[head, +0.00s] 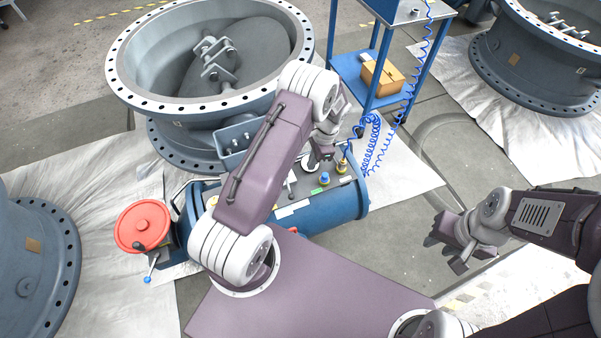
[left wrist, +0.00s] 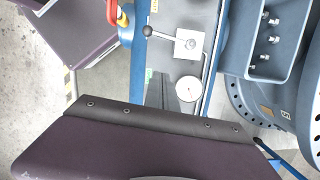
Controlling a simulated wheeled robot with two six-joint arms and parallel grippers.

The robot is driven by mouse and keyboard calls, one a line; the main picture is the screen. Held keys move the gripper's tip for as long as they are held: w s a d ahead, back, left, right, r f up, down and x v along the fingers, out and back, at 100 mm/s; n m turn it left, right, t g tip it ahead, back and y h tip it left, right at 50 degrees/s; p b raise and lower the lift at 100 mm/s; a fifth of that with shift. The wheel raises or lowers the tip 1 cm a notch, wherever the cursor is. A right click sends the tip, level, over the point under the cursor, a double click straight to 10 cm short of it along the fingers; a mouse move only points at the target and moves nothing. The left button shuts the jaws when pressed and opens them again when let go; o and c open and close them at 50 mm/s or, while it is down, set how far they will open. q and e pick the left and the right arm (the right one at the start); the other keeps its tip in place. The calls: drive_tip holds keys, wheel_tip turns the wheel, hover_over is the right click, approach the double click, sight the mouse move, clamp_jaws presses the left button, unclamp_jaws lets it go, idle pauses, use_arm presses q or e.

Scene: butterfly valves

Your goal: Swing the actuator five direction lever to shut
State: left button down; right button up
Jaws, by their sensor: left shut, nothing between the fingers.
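A blue cylindrical actuator (head: 335,208) lies in front of the large open valve, with a grey control panel on top. In the left wrist view, a lever with a black ball knob (left wrist: 148,31) reaches left from a pale square plate (left wrist: 188,43). A small lever (head: 291,184) shows on the panel in the head view, partly behind my left arm. My left gripper (head: 318,160) is shut and empty, low over the panel near the round white gauge (left wrist: 188,89). It is apart from the black-knobbed lever. My right gripper (head: 452,252) looks open and empty, away at the right.
A red handwheel (head: 143,226) stands at the actuator's left end. A blue knob (head: 324,178) and a brass fitting (head: 342,166) rise from the panel. A coiled blue hose (head: 372,138) runs to the blue cart (head: 345,66). The floor at the right is partly clear.

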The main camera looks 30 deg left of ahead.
sight(288, 186)
use_arm(q)
drive_tip(key=x, duration=0.9)
drive_tip(key=shift+s+f, duration=0.1)
drive_tip(key=shift+f, duration=0.15)
drive_tip(key=shift+s+a+f+p, duration=0.2)
drive_tip(key=shift+s+a+f, duration=0.05)
drive_tip(key=shift+s+a, duration=0.3)
drive_tip(key=shift+s+a+f+p, duration=0.15)
drive_tip(key=shift+s+a+f, duration=0.1)
drive_tip(key=shift+s+a, duration=0.3)
drive_tip(key=shift+s+a+f, duration=0.15)
drive_tip(key=shift+s+a, duration=0.1)
drive_tip(key=shift+a, duration=0.1)
